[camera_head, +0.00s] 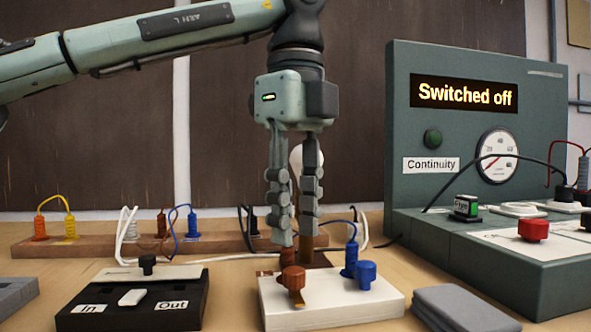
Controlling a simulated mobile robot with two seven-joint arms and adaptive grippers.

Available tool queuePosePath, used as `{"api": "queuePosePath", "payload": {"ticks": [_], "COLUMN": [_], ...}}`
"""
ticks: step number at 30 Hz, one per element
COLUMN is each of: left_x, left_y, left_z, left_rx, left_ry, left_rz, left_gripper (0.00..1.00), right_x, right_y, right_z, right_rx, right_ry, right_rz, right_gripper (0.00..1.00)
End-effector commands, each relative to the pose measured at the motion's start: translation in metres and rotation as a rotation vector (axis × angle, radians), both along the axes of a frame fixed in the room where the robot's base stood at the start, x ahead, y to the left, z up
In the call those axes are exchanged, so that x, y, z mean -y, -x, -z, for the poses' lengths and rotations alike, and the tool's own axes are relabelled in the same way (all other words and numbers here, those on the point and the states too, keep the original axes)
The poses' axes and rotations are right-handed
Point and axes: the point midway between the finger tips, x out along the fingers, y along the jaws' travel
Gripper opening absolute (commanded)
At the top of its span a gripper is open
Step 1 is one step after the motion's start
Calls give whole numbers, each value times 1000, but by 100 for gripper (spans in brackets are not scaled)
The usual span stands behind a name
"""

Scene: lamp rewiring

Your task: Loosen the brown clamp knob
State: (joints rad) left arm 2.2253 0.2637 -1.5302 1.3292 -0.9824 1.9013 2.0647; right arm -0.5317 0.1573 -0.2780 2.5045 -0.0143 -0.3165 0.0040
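The brown clamp knob (293,279) stands at the front left of a white terminal block (335,308). A small brass-coloured piece shows below it. My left gripper (296,238) points straight down, with its fingertips a little above and behind the knob in the picture. A gap shows between its fingers, and nothing is clearly held. The fingers partly hide brown parts behind the knob and a pale bulb (297,158). A blue clamp knob (366,271) and a blue plug (351,257) with a blue wire are on the block's right side. My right gripper is not in view.
A black switch box (135,308) marked In and Out stands left. A grey cloth or pad (462,308) lies right of the block. The teal tester (467,140) reads "Switched off". Behind, a wooden rail (95,245) carries coloured plugs and wires.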

Motion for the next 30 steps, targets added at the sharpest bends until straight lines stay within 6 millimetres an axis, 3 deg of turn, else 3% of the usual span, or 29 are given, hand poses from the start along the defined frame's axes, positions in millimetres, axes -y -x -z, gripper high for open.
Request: {"api": "queuePosePath", "payload": {"ticks": [3,10,27,30], "left_x": [1,0,0,0], "left_y": [0,0,0,0], "left_z": [-27,-61,-68,-74], "left_rx": [3,3,1,1], "left_ry": [3,-1,0,0], "left_rz": [-2,-4,-1,-1], "left_gripper": [30,30,30,30], "right_x": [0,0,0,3], "right_y": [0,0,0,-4], "right_z": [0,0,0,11], "right_rx": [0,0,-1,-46], "right_ry": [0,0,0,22], "right_rz": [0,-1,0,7], "right_gripper": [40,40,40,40]}}
